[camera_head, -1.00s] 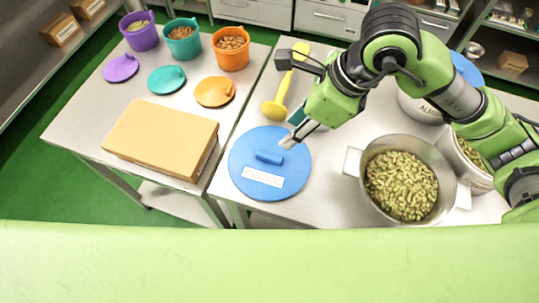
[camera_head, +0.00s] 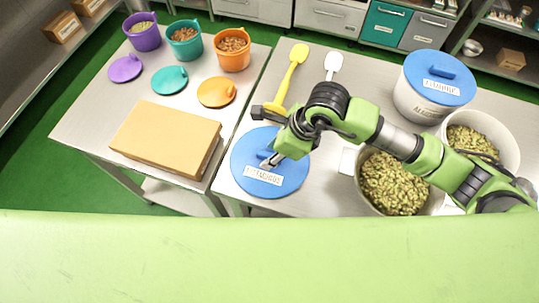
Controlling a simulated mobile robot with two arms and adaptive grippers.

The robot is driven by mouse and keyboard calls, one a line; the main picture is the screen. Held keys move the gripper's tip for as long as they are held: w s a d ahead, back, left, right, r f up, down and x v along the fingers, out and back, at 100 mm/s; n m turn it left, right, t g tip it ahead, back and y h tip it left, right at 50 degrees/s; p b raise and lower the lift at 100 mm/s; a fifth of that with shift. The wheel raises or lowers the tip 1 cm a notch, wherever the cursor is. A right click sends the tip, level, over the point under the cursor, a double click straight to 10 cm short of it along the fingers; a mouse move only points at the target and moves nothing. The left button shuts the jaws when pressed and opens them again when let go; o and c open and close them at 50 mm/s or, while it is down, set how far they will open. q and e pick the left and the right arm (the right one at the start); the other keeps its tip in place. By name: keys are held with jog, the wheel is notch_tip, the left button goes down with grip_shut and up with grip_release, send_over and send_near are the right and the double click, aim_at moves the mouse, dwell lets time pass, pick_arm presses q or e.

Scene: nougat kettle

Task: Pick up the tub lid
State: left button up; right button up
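The round blue tub lid (camera_head: 296,180) lies on the right metal table, near its front left corner. It has a raised handle and a white label in front of it. My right gripper (camera_head: 268,161) points down at the lid, with its fingertips at the handle. The gripper covers much of the handle, and I cannot tell whether the fingers are closed on it. The lid looks flat on the table. My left gripper is not in view.
A steel pot of green nuts (camera_head: 394,183) stands right of the lid, partly under my arm. A white tub (camera_head: 482,134) of nuts and a blue-lidded tub (camera_head: 434,96) stand behind. A yellow tool (camera_head: 291,75) lies behind the lid. A cardboard box (camera_head: 165,135) is left.

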jog(key=shift+f, duration=0.15)
grip_shut()
jog(key=shift+w, duration=0.1)
